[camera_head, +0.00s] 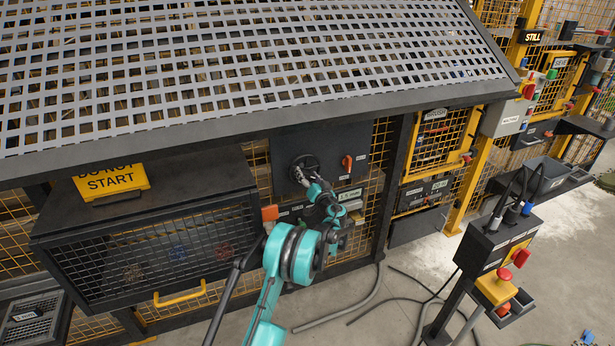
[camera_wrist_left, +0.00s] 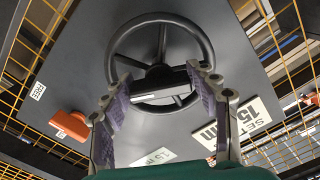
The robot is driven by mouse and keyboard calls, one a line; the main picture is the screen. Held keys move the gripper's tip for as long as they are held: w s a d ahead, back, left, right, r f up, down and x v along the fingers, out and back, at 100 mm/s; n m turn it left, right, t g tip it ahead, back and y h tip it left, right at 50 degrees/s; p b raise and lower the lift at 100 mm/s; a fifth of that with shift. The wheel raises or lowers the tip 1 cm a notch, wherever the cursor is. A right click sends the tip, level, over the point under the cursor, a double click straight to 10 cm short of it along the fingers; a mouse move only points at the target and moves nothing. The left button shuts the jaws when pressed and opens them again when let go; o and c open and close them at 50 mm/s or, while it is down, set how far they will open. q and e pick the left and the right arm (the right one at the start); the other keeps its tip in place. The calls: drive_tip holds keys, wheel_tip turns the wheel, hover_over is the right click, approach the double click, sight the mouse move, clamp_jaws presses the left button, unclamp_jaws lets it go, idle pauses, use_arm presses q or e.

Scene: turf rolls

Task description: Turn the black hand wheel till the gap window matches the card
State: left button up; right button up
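The black hand wheel (camera_head: 304,157) is on a dark panel under the sloping mesh guard; its round rim and spokes fill the upper middle of the left wrist view (camera_wrist_left: 160,17). My left gripper (camera_head: 302,178) is at the wheel. In the left wrist view its two purple-padded fingers (camera_wrist_left: 159,73) stand apart, in front of the wheel's lower half and hub. I cannot tell whether they touch it. A smaller white label or window (camera_wrist_left: 154,157) below is partly hidden by the gripper. My right gripper is not in view.
An orange knob (camera_head: 347,162) sits right of the wheel. A dark mesh box (camera_head: 150,245) with a yellow DO NOT START sign (camera_head: 112,181) stands left. A control post with a red button (camera_head: 521,257) stands right, with cables on the floor. The mesh guard (camera_head: 230,65) overhangs the panel.

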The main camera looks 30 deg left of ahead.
use_arm(q)
drive_tip(key=shift+o, duration=1)
drive_tip(key=shift+w+a, duration=0.1)
drive_tip(key=shift+a, duration=0.05)
drive_tip(key=v, duration=1.2)
